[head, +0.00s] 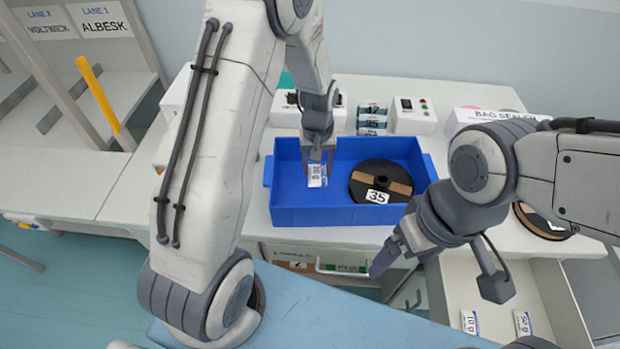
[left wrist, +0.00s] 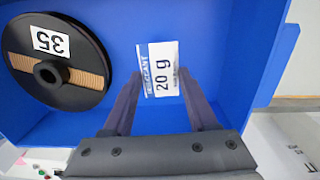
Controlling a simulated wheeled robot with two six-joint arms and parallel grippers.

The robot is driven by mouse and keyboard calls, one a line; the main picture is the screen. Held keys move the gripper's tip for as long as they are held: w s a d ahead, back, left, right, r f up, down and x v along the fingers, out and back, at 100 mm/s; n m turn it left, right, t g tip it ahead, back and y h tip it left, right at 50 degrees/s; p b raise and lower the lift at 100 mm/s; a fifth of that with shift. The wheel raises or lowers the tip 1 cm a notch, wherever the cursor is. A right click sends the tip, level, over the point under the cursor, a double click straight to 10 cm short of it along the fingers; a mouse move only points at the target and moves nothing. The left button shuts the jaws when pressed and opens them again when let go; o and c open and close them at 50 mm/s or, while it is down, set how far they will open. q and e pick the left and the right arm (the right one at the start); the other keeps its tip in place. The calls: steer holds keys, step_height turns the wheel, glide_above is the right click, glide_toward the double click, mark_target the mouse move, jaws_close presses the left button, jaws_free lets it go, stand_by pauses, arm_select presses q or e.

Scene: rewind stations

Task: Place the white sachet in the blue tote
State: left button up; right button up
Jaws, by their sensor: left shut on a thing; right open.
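The white sachet (head: 317,176), marked 20 g, is between the fingertips of my left gripper (head: 318,158). It also shows in the left wrist view (left wrist: 162,70), with the left gripper (left wrist: 160,95) shut on it. The sachet is over the inside of the blue tote (head: 300,216); I cannot tell whether it touches the floor. A black reel (head: 380,170) marked 35 lies in the tote to the right of the sachet. My right gripper (head: 395,250) is open and empty, in front of the tote's right side.
An open drawer (head: 490,290) at the front right holds two small sachets, marked 10 g (head: 469,322) and 50 g (head: 522,323). Small boxes (head: 372,118) and a control box (head: 411,115) stand behind the tote. Another reel (head: 540,222) is partly hidden by my right arm.

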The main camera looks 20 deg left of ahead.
mark_target(308, 188)
arm_select(q)
steer(key=shift+s+a+f, duration=0.25)
steer(key=shift+a+f, duration=0.2)
steer(key=shift+a, duration=0.2)
steer(key=shift+s+a+f, duration=0.25)
steer(key=shift+a+f, duration=0.2)
steer(key=shift+a, duration=0.15)
step_height(308, 188, down, 3)
steer(key=shift+f+p, duration=0.15)
steer(key=shift+p, duration=0.4)
steer(key=shift+f, duration=0.25)
steer(key=shift+f, duration=0.15)
steer(key=o, duration=1.3)
